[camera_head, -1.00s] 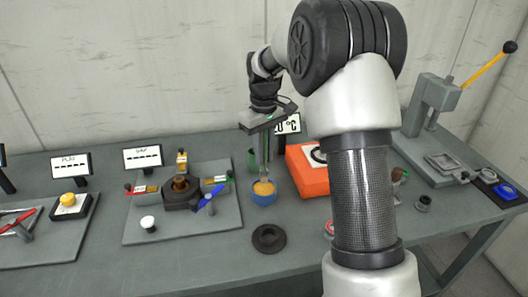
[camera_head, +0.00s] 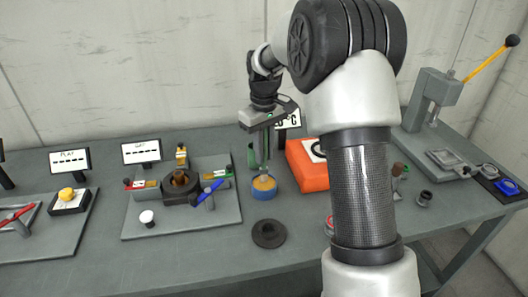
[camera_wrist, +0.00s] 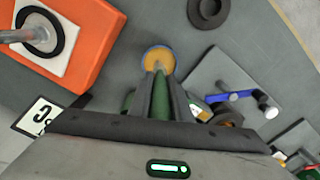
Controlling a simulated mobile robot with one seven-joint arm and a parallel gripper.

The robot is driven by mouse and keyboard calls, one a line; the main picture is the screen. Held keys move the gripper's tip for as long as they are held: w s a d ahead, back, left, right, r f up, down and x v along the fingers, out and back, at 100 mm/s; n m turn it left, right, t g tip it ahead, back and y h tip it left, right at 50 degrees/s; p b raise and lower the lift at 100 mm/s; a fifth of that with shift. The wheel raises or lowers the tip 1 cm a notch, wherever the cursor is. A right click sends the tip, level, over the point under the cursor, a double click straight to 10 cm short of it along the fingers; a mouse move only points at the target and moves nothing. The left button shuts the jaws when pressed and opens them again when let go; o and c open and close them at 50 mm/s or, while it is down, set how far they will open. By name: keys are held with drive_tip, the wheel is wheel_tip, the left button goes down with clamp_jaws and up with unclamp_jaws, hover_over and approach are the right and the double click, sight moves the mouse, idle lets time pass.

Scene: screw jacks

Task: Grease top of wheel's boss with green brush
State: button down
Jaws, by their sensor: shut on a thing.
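My gripper (camera_head: 265,160) points down over a small blue pot (camera_head: 264,193) filled with yellow-orange grease (camera_head: 263,183). It is shut on the green brush (camera_wrist: 160,105), whose green handle shows between the fingers in the wrist view. The brush's lower end is at the grease; its bristles are hard to make out, and I cannot tell how deep they reach. The pot also shows in the wrist view (camera_wrist: 158,58). The black wheel (camera_head: 268,233), with a raised boss at its centre, lies flat on the table in front of the pot, apart from the brush. It also shows in the wrist view (camera_wrist: 208,12).
A green cup (camera_head: 252,156) stands just behind the pot. An orange box (camera_head: 308,174) is close on the right. A grey plate (camera_head: 228,216) with a dark hub and coloured-handled tools lies left. A press (camera_head: 434,100) stands far right. Table around the wheel is clear.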

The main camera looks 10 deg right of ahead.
sight(264, 168)
drive_tip(key=shift+f, duration=0.6)
idle(1.4)
wheel_tip(264, 168, up, 7)
drive_tip(key=p, duration=0.5)
idle(0.3)
drive_tip(key=shift+s, duration=0.1)
idle(0.4)
